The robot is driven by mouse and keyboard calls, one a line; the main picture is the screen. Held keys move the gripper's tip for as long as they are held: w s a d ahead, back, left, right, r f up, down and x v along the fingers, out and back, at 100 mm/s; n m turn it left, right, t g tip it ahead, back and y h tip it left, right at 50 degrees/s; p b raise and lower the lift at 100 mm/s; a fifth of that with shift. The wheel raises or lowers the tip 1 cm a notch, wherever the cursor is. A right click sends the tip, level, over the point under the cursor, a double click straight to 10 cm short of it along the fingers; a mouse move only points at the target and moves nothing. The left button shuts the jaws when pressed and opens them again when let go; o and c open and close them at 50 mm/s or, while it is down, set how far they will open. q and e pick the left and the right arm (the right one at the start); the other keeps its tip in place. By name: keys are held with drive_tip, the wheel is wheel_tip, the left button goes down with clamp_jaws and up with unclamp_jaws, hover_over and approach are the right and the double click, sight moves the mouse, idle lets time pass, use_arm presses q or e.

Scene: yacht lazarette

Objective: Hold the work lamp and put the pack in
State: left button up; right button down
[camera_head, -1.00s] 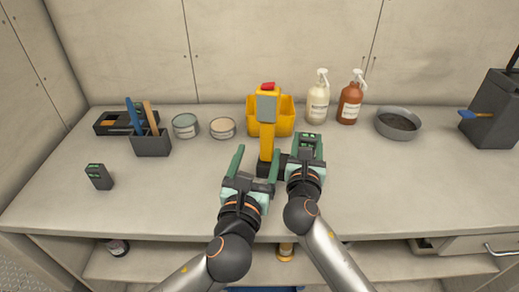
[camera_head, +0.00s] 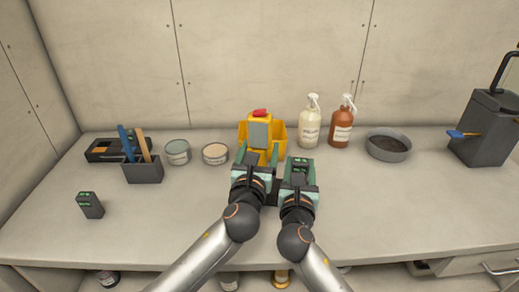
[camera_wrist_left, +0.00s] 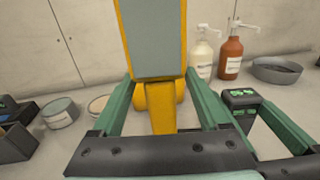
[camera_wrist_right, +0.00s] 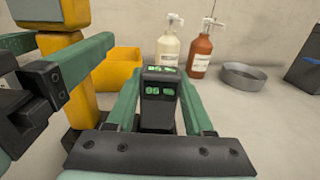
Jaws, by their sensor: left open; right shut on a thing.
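The work lamp (camera_head: 259,132) stands upright on the bench, yellow with a grey panel and a red top. My left gripper (camera_head: 259,157) is open, with its fingers on either side of the lamp's yellow stem (camera_wrist_left: 162,108) below the panel. My right gripper (camera_head: 300,166) is shut on a dark pack with green display marks (camera_wrist_right: 160,98), close to the right of the lamp. The grippers mostly hide the lamp's base. A second dark pack with green marks (camera_head: 90,205) stands at the bench's left.
A yellow bin (camera_head: 279,138) stands behind the lamp. Tins (camera_head: 177,152) (camera_head: 215,154) and a tool holder (camera_head: 143,170) are left. The bench's front right is clear.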

use_arm(q)
clamp_jaws()
idle(0.7)
idle(0.7)
